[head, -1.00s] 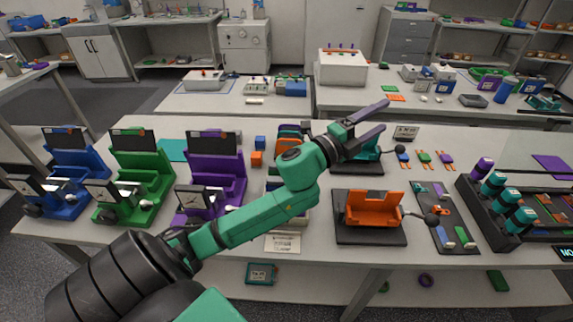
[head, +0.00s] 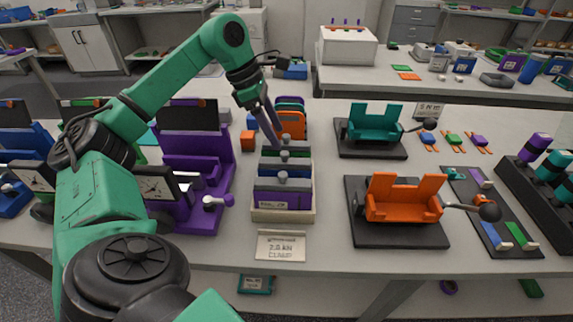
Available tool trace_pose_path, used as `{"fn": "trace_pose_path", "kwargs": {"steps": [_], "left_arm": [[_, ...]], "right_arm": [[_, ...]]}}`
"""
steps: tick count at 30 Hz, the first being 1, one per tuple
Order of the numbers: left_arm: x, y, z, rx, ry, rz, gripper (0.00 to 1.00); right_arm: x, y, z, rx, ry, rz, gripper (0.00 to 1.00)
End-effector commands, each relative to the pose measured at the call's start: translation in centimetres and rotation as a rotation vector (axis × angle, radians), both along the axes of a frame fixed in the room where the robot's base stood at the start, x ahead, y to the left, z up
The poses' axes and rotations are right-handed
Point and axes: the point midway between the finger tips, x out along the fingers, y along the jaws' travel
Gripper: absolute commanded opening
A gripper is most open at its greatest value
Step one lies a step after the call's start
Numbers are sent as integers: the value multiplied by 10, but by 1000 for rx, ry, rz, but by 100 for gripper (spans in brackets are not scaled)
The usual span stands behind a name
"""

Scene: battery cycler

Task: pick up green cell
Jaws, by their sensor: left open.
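A cream box (head: 284,216) in the middle of the table holds a row of upright cells with grey knobs on top. The front one is purple (head: 283,198), with a blue one (head: 298,167) behind it. A dark green cell (head: 271,155) stands behind the blue one, partly hidden by the cells in front. My left gripper (head: 274,138) points down over the rear of the box, open, its two purple fingers close to the green cell's knob. I cannot tell whether they touch it. My right gripper is not in view.
Orange and green pieces (head: 290,118) stand behind the box, with an orange cube (head: 248,141) to its left. A purple holder (head: 195,160) is at left. Orange (head: 403,200) and teal (head: 374,125) cradles are at right. A label card (head: 281,246) lies in front.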

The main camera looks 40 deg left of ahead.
Motion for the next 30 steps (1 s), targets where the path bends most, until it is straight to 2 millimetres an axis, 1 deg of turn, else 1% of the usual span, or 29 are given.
{"fn": "trace_pose_path", "kwargs": {"steps": [1,5,9,12,18,19,20,21,23,24,30], "left_arm": [[1,-2,-7,0,3,-1,70],[6,-7,-21,0,2,-1,70],[14,-16,-45,-1,4,-2,70],[17,-20,-58,-2,0,0,70],[18,-21,-62,-2,-1,0,70],[18,-21,-62,-2,-1,0,66],[18,-21,-62,-2,-1,0,55],[18,-21,-61,-2,-1,0,39],[18,-21,-61,-2,-2,0,16],[18,-21,-61,-2,-2,0,1],[18,-21,-61,-2,-2,-1,0]], "right_arm": [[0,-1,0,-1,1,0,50],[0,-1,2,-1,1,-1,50],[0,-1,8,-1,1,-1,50],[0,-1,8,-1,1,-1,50],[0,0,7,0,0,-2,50],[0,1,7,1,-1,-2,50],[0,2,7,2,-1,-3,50],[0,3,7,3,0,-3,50],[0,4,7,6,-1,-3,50],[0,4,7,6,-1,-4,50],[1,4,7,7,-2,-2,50]]}}
